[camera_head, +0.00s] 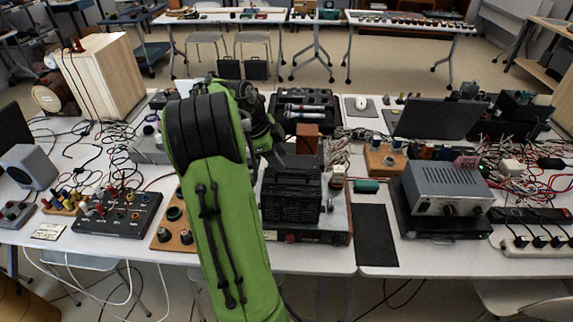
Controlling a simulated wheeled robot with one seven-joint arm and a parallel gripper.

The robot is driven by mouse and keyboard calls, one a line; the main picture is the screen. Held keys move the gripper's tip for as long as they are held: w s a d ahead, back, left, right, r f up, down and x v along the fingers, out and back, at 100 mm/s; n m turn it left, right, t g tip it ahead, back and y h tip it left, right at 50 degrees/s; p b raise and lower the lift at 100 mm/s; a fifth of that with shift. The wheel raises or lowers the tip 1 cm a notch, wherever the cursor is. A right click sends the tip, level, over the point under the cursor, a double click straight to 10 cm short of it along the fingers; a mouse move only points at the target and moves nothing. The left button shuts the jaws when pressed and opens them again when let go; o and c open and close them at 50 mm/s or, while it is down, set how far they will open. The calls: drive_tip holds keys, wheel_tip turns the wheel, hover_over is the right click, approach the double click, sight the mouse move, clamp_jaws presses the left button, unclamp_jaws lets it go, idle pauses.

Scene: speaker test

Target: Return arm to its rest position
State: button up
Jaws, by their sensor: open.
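My green arm rises from the bottom middle of the view and bends at a black joint over the front table. My gripper (279,158) is at the far side of the arm, partly hidden behind it. It is small and dark against the black equipment, and its jaws are open. I see nothing held between them. It is above the table, near a small brown block (307,138) and a black box-shaped device (291,195). I cannot tell the exact gap between the gripper and these things.
The white table (310,258) is crowded. A wooden speaker cabinet (106,75) stands at left. A grey power supply (447,188), an open laptop (425,118) and tangled wires fill the right. A black mat (375,235) lies clear. Beyond are chairs and more tables.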

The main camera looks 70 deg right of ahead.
drive_tip(key=p+v, duration=0.2)
drive_tip(key=v, duration=0.6)
drive_tip(key=shift+r, duration=0.35)
drive_tip(key=shift+w+a, duration=0.15)
